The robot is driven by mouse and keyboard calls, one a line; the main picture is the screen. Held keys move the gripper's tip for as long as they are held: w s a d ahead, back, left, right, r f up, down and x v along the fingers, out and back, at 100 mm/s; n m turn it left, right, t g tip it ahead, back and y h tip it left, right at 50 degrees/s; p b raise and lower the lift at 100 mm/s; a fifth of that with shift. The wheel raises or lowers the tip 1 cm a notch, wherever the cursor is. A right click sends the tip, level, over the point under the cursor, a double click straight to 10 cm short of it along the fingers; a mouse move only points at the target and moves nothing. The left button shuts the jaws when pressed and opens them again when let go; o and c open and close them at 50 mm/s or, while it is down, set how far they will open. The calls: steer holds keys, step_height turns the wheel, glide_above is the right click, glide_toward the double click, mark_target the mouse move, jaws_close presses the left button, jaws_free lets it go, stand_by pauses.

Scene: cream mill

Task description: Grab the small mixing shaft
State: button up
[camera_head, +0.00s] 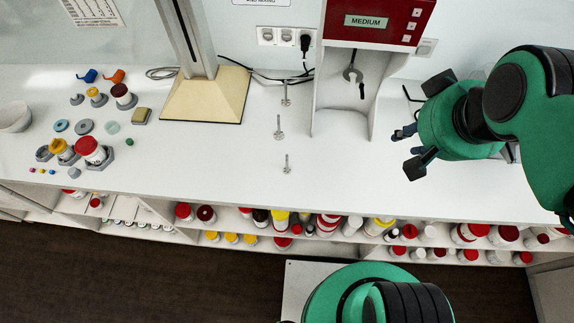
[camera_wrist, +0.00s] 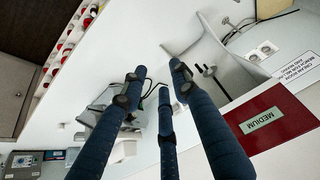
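Three thin metal shafts with round feet stand in a row on the white counter in the head view: a far one (camera_head: 286,93), a middle one (camera_head: 279,127) and a near one (camera_head: 287,165). The near one looks shortest. My gripper (camera_head: 408,135) is to the right of all of them, past the mixing machine, pointing left and apart from them. Its three dark blue fingers are spread and empty, also in the wrist view (camera_wrist: 160,78).
The red and white mixing machine (camera_head: 369,20), labelled MEDIUM, stands between my gripper and the shafts at the back. A column on a beige base (camera_head: 206,95) stands to their left. Cups and weights lie far left. Shelves of bottles (camera_head: 330,222) run below the counter's front edge.

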steer(key=w+a+f+n+g+p, duration=0.1)
steer(key=w+a+f+p, duration=0.15)
steer(key=w+a, duration=0.35)
steer(key=n+g+p, duration=0.4)
steer(key=p, duration=0.6)
glide_above(287, 155)
steer(key=f, duration=1.9)
steer(key=shift+w+d, duration=0.1)
steer(key=shift+d, duration=0.1)
steer(key=shift+a+f, duration=0.3)
steer(key=shift+f, duration=0.2)
steer(key=shift+f, duration=0.1)
steer(key=shift+f, duration=4.2)
steer(key=shift+f, duration=0.1)
